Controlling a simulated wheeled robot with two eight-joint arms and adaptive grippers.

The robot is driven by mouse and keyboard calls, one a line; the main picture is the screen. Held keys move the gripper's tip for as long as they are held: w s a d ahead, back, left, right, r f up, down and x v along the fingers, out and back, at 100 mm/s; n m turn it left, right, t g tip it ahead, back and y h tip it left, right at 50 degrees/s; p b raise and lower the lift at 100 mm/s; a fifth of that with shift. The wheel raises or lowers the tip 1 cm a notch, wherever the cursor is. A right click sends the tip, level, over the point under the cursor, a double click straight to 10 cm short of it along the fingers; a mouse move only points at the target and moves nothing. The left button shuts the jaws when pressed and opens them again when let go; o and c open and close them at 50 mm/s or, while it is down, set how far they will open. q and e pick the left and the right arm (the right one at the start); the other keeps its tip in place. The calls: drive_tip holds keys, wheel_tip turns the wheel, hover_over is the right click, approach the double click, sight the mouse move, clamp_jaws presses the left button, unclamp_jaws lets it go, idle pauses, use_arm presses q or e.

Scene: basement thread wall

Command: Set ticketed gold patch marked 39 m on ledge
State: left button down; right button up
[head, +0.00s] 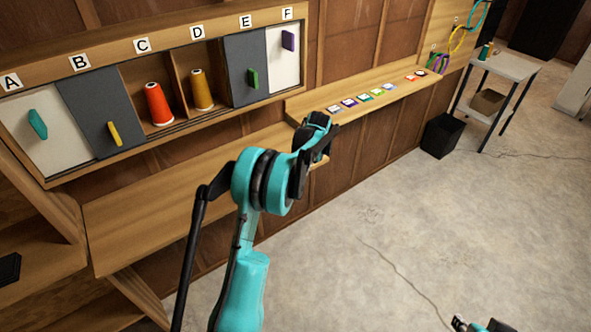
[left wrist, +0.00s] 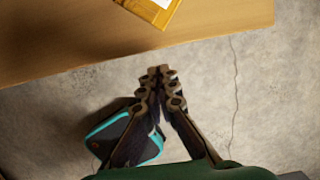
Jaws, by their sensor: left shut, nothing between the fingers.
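A gold patch (left wrist: 152,10) with a white ticket lies on a wooden surface (left wrist: 60,50) at the top of the left wrist view, partly cut off by the frame. The ticket's writing is not readable. I cannot pick this patch out in the head view, where my arm hides part of the ledge. My left gripper (left wrist: 157,76) is shut and empty, apart from the patch, with floor behind its tips. In the head view the left gripper (head: 318,128) is by the right end of the lower ledge (head: 150,205). My right gripper (head: 472,324) barely shows at the bottom edge.
A long shelf (head: 300,103) holds several small coloured patches (head: 365,97). Above the lower ledge is a lettered cabinet (head: 120,52) with an orange spool (head: 158,104) and a gold spool (head: 202,91). A black bin (head: 440,135) and a small table (head: 510,66) stand right. The floor is largely clear.

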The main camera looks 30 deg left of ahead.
use_arm(q)
drive_tip(key=p+v, duration=0.2)
drive_tip(key=v, duration=0.6)
drive_tip(key=shift+r, duration=0.3)
drive_tip(key=shift+w, duration=0.1)
drive_tip(key=s+d+r+n+t+h+b, duration=0.1)
drive_tip(key=s+d+r+n+t, duration=0.1)
drive_tip(key=s+d+r+n, duration=0.5)
drive_tip(key=s+d+r+n+t, duration=0.1)
drive_tip(key=s+d+r+n, duration=0.3)
drive_tip(key=s, duration=0.4)
drive_tip(key=s+d+f+n+t, duration=0.1)
drive_tip(key=s+d+f+n, duration=0.1)
drive_tip(key=s+d+n, duration=0.1)
drive_tip(key=s+d+f+n+t+h+b, duration=0.1)
drive_tip(key=s+d+f+n, duration=0.1)
drive_tip(key=s, duration=0.6)
drive_tip(key=s+d+f+n+t, duration=0.1)
drive_tip(key=s+d+f+n, duration=0.1)
drive_tip(key=s+d+n, duration=0.2)
drive_tip(key=s+n, duration=0.2)
drive_tip(key=shift+d+f+n+h, duration=0.2)
drive_tip(key=shift+f+n+h, duration=0.1)
